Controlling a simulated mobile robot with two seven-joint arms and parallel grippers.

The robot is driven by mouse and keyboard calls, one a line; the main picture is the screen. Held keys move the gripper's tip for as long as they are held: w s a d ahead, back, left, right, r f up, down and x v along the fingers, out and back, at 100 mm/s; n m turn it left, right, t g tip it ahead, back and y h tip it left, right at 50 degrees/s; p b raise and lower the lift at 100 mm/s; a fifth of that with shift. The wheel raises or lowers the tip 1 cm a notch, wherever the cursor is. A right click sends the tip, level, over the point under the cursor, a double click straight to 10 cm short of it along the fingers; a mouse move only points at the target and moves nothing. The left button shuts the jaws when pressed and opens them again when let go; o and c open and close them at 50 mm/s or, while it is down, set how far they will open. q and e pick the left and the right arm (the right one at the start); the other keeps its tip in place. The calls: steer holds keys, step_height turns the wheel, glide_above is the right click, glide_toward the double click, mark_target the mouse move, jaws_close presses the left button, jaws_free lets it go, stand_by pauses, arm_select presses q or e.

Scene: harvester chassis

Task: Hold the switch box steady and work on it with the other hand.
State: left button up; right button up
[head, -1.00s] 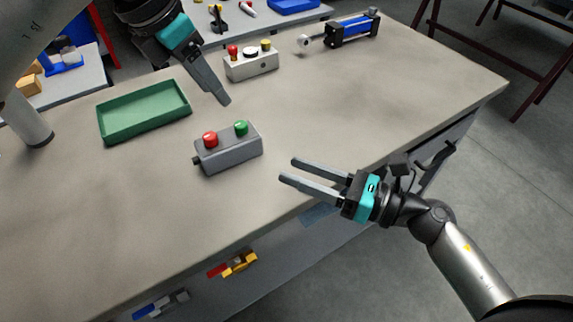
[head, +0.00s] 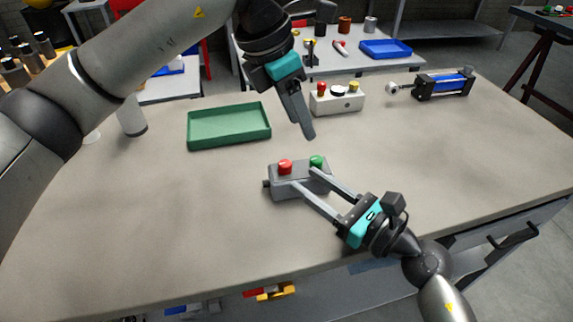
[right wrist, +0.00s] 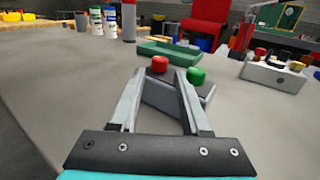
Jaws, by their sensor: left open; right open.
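A grey switch box (head: 281,187) with a red button (head: 285,167) and a green button (head: 316,161) sits on the workbench. It also shows in the right wrist view (right wrist: 165,99). My right gripper (head: 303,177) is open, its two fingers reaching over the box's near side from the lower right. In the right wrist view the fingers (right wrist: 160,72) partly cover the box; I cannot tell whether they touch it. My left gripper (head: 309,134) is open and empty, pointing down just behind the box, apart from it. Its fingers overlap in the head view.
A green tray (head: 229,141) lies behind and left of the box. A pale box with several buttons (head: 350,104) stands behind my left gripper. A blue cylinder unit (head: 442,84) lies at the back right.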

mark_target(290, 170)
steer(key=x, duration=0.7)
steer(key=shift+c, duration=0.3)
jaws_close()
steer(key=shift+d, duration=0.1)
stand_by(0.8)
steer(key=shift+c, duration=1.1)
jaws_free()
jaws_close()
stand_by(0.8)
